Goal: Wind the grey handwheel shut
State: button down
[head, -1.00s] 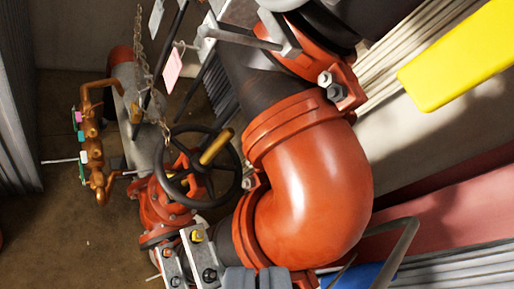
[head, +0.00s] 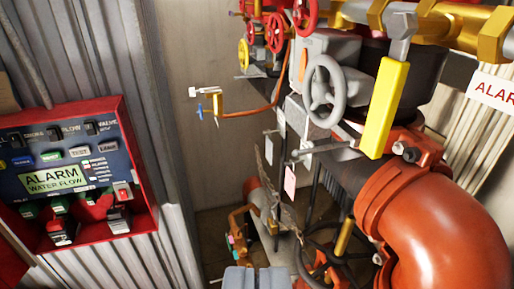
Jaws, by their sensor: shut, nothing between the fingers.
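The grey handwheel (head: 326,90) is in the upper middle of the head view, on the front of a grey box-shaped housing (head: 322,48). Its rim and spokes show clearly, and nothing touches it. My gripper (head: 259,279) shows only as two grey finger ends side by side at the bottom edge. The fingers are together and empty. They appear below and to the left of the handwheel, apart from it.
A yellow lever (head: 385,108) hangs just right of the handwheel. A big orange pipe elbow (head: 440,230) fills the lower right. Red handwheels (head: 275,32) are above left. A black handwheel (head: 325,245) is below. A red alarm panel (head: 140,185) stands at the left.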

aim_at(322, 92)
jog(key=k, duration=1.15)
jog(key=u, duration=0.55)
jog(key=i, duration=1.75)
jog(key=z, duration=0.6)
